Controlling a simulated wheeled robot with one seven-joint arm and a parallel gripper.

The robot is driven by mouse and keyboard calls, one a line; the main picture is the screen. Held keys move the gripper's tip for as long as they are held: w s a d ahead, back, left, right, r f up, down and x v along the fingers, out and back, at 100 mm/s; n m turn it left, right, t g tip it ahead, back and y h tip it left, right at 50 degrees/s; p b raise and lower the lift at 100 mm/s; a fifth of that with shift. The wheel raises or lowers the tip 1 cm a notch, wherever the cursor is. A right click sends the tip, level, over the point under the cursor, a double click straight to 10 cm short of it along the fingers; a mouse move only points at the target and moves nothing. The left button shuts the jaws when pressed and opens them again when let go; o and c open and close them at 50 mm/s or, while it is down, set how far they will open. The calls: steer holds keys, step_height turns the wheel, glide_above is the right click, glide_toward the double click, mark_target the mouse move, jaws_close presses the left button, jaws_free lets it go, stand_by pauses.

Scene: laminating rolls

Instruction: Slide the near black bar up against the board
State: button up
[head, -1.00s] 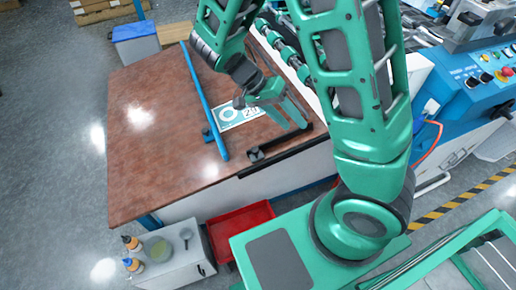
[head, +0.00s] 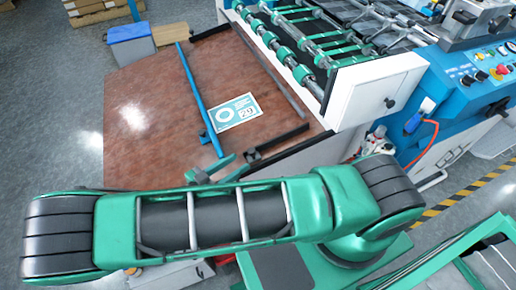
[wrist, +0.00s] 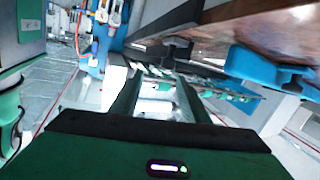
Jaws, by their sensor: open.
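The near black bar (head: 281,141) lies along the table's near edge, with a black knob at its left end. The board (head: 235,112), a flat white and teal print with a ring and "29", lies on the table beyond the bar. Brown tabletop shows between bar and board, so they are apart. My gripper (head: 242,161) is low by the near table edge, left of the bar's knob and partly hidden by my arm. In the wrist view my gripper (wrist: 158,82) is open, with nothing seen between its fingers. A dark piece beyond them cannot be clearly identified.
A long blue bar (head: 193,88) runs along the board's left side. A far black bar (head: 210,32) lies at the back edge. The roller machine (head: 285,55) and its white housing (head: 370,90) bound the table's right side. The left tabletop is clear.

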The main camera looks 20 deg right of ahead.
mark_target(249, 154)
steer(key=w+d, duration=0.1)
steer(key=d, duration=0.1)
steer(key=w+d+f+t, duration=0.1)
steer(key=w+d, duration=0.1)
steer(key=d, duration=0.1)
steer(key=w+d+t, duration=0.1)
steer(key=d, duration=0.1)
steer(key=shift+w+d+f, duration=0.15)
steer(key=shift+d+f, duration=0.2)
steer(key=shift+d, duration=0.05)
stand_by(0.3)
